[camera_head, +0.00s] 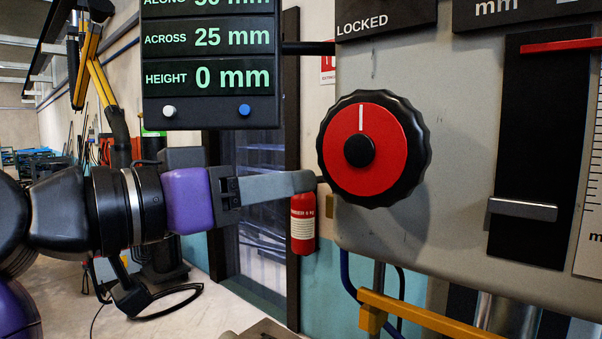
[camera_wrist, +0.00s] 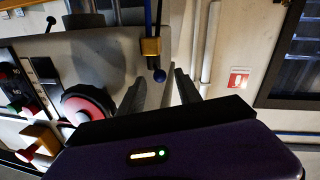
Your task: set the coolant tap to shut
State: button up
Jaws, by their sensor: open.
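A small brass block (camera_head: 329,205) sits at the left edge of the grey machine panel, mostly hidden by my gripper's tip; I take it for the coolant tap. My gripper (camera_head: 308,182) is level, reaching right, just left of and slightly above the brass block. I cannot tell contact or the tap's setting.
A large red and black knob (camera_head: 373,149) stands out just right of my gripper, its white line pointing up. A display (camera_head: 209,60) hangs above the arm. A yellow bar (camera_head: 430,315) runs below the panel. A red extinguisher (camera_head: 303,225) stands behind.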

jog(key=shift+p+x, duration=0.3)
jog(key=shift+x, duration=1.45)
grip_shut()
